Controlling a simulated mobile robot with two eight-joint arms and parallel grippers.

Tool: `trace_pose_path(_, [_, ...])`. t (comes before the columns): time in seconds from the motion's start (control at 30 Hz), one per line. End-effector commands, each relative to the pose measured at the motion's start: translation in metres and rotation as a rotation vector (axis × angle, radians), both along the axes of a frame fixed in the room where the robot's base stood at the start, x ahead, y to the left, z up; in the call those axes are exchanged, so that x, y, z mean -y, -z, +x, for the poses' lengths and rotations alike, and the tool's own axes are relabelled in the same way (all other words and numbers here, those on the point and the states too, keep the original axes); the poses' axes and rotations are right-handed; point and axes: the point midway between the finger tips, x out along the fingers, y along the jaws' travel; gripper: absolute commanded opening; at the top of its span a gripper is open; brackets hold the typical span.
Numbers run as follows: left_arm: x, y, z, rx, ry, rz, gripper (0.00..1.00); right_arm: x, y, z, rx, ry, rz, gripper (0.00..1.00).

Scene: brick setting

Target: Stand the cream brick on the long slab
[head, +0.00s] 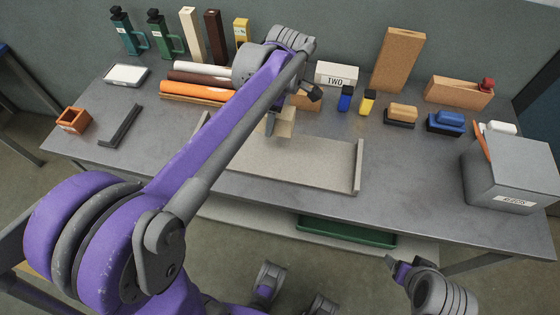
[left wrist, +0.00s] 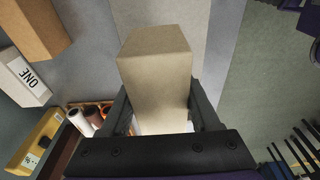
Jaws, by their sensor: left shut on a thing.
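The cream brick (head: 287,130) is in my left gripper (head: 279,122), which is shut on it over the long slab. In the left wrist view the cream brick (left wrist: 155,72) sits between the two dark fingers (left wrist: 163,112). The long slab (head: 300,168) is pale, with a raised lip at each end, and lies near the table's front edge. My left arm covers part of its left side. I cannot tell whether the brick touches the slab. Part of my right arm (head: 432,290) shows at the lower right, away from the table; its finger opening is unclear.
Rolls (head: 197,90) lie at the left. A grey bin (head: 510,175) stands at the right. The table between slab and bin is clear.

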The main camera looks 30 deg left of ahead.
Motion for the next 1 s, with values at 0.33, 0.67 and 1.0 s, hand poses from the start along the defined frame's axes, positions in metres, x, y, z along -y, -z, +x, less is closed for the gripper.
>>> trace_pose_path(0.33, [0.0,0.039,-0.005,0.0,0.001,0.0,0.0,0.0,0.006,-0.001,-0.002,0.0,0.0,0.74])
trace_pose_path(0.67, [0.0,0.073,-0.005,0.0,0.001,0.0,0.0,0.0,0.009,-0.001,-0.003,0.0,0.0,0.74])
trace_pose_path(1.0, [0.0,0.1,-0.005,0.0,0.001,0.0,0.0,0.0,0.013,-0.001,-0.004,0.0,0.0,0.74])
